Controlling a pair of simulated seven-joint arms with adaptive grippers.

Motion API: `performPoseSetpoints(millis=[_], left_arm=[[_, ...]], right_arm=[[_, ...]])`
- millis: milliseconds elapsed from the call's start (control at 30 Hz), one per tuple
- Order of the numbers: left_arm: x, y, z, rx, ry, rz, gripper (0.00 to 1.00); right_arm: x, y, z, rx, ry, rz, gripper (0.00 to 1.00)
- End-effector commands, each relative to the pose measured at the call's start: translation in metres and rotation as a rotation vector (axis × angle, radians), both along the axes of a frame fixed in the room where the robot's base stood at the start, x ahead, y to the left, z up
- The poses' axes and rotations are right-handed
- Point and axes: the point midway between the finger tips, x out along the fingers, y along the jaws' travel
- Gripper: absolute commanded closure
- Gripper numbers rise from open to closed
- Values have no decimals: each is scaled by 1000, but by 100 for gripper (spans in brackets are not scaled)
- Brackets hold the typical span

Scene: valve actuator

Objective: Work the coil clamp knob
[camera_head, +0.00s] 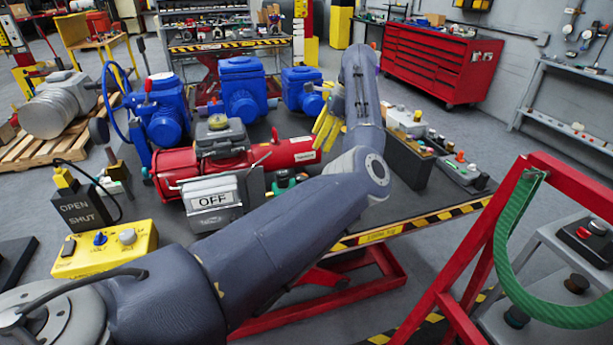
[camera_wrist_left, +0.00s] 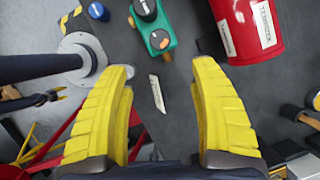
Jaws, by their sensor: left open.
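A small green unit (camera_head: 286,184) sits on the dark tabletop beside the red cylinder (camera_head: 292,153), partly hidden by my left arm in the head view. I cannot tell for sure which is the coil clamp knob. My left gripper (camera_head: 323,130) has yellow fingers and hangs above the table, right of the red cylinder. My right gripper does not show.
An OFF box (camera_head: 212,198) stands before the cylinder. Blue valve bodies (camera_head: 242,88) stand behind it. A yellow control box (camera_head: 105,248) is at left. Small devices (camera_head: 461,168) lie on the table's right side. A red frame with green hose (camera_head: 520,230) is front right.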

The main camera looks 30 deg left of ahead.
Motion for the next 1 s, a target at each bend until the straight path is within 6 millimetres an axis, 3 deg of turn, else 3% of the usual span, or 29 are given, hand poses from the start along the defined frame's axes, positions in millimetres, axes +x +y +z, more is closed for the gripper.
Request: performPoseSetpoints(millis=[600,1000], left_arm=[[-22,37,-102,-1,2,1,38],[-28,48,-135,-2,-1,-1,38]], right_arm=[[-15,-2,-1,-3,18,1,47],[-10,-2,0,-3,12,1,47]])
